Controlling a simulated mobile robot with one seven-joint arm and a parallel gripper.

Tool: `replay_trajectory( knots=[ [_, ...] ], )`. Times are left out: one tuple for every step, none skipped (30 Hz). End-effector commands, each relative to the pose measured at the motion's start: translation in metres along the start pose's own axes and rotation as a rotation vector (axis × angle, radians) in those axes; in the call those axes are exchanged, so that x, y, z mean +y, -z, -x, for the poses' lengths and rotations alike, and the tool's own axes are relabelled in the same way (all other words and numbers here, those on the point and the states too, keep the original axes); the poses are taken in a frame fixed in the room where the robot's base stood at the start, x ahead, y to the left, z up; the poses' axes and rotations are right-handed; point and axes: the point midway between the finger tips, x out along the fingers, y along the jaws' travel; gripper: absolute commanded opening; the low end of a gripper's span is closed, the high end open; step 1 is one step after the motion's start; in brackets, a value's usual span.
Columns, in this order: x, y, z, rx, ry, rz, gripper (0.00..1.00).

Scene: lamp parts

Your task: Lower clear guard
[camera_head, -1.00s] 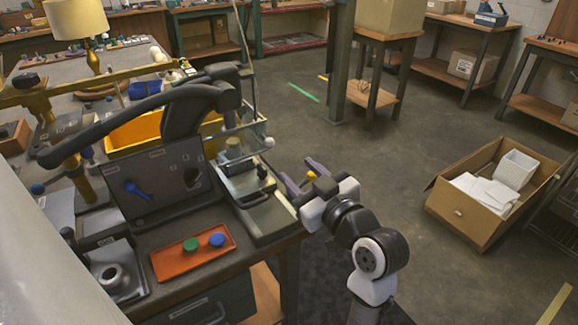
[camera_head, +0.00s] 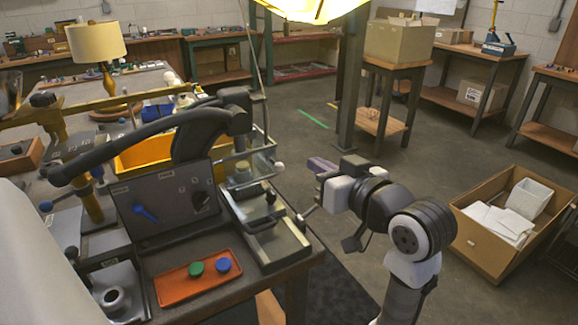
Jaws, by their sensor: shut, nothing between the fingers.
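The clear guard (camera_head: 263,150) is a see-through panel with a pale frame at the right end of the bench machine. It appears raised, with a white ball knob (camera_head: 279,167) at its lower right corner. Below and in front of it is a grey metal tray-like bed (camera_head: 283,247) with a dark handle. My gripper (camera_head: 319,165) is to the right of the guard and knob, apart from both. Its purple-grey fingers point left and look shut and empty. The finger details are small, partly hidden by the gripper's body.
A black arm (camera_head: 130,140) crosses above the machine's dark panel (camera_head: 165,205). An orange tray (camera_head: 200,279) with green and blue caps lies in front. A yellow bin (camera_head: 145,155) is behind. A cardboard box (camera_head: 485,235) sits on the floor at right. Open floor lies between.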

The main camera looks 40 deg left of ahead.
Motion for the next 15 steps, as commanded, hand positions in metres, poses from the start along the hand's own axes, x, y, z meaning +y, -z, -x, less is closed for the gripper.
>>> replay_trajectory(
  knots=[
    [0.0,0.005,0.001,-0.005,-0.002,-0.014,0.0],
    [0.0,0.007,0.001,-0.01,-0.003,-0.024,0.0],
    [0.0,0.009,0.001,-0.014,-0.004,-0.036,0.0],
    [0.0,0.01,0.001,-0.016,-0.004,-0.041,0.0],
    [0.0,0.011,0.0,-0.017,-0.004,-0.045,0.0],
    [0.0,0.011,-0.003,-0.019,-0.004,-0.048,0.0],
    [0.0,0.011,-0.005,-0.02,-0.003,-0.05,0.0],
    [-0.001,0.011,-0.009,-0.02,-0.003,-0.05,0.0],
    [-0.001,0.011,-0.014,-0.021,-0.001,-0.05,0.0],
    [-0.001,0.011,-0.019,-0.021,-0.001,-0.051,0.0],
    [-0.001,0.011,-0.025,-0.021,-0.001,-0.051,0.0],
    [-0.001,0.011,-0.033,-0.022,0.0,-0.051,0.0],
    [-0.001,0.011,-0.039,-0.021,-0.001,-0.051,0.0],
    [-0.001,0.011,-0.045,-0.022,0.0,-0.051,0.0],
    [-0.002,0.011,-0.055,-0.022,0.0,-0.05,0.0]
  ],
)
